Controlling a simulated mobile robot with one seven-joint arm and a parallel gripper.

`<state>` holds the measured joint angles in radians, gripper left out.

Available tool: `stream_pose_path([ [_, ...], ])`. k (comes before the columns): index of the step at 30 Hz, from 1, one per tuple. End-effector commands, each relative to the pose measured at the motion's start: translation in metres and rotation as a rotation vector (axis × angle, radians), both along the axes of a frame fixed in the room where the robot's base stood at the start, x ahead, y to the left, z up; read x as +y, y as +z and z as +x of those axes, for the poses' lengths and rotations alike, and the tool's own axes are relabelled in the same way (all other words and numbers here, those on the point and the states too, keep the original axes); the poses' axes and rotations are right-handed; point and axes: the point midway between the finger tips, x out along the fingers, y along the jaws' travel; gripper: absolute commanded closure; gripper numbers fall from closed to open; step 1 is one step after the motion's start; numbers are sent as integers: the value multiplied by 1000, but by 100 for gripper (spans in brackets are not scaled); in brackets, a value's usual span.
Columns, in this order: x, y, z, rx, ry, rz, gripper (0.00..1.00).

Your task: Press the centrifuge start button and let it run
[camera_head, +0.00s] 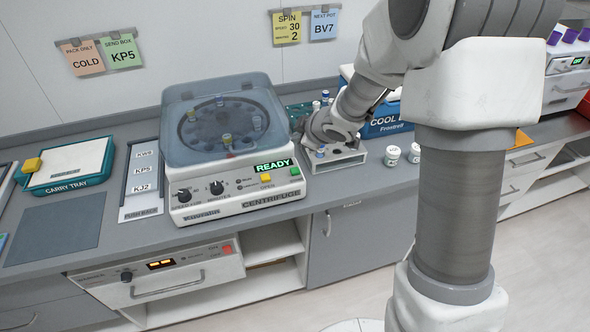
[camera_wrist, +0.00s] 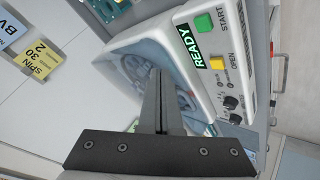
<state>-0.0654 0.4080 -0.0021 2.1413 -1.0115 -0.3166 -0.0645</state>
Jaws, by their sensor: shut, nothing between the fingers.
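The white centrifuge (camera_head: 240,197) stands on the counter, its translucent blue lid (camera_head: 180,150) over the rotor, apparently down. Tubes with coloured caps show through the lid. Its display (camera_head: 273,166) reads READY. The green start button (camera_head: 295,171) is at the right of the front panel, above and right of the yellow open button (camera_head: 265,178). In the wrist view the green button, labelled START (camera_wrist: 203,23), and the yellow button, labelled OPEN (camera_wrist: 217,63), are clear. My gripper (camera_wrist: 160,75) is shut and empty, apart from the START button in the picture. In the head view its fingertips are hard to make out.
A small rack (camera_head: 345,159) with tubes stands right of the centrifuge, close to my wrist. White-lidded jars (camera_head: 392,155) and a blue cool box (camera_head: 385,128) are further right. A label board (camera_head: 140,185) and a carry tray (camera_head: 68,186) are left. A wall note (camera_head: 287,28) reads SPIN, 30, 2.

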Motion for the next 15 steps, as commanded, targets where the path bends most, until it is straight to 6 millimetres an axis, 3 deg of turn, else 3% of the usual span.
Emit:
stream_pose_path([
  [15,0,-52,0,1,-1,0,100],
])
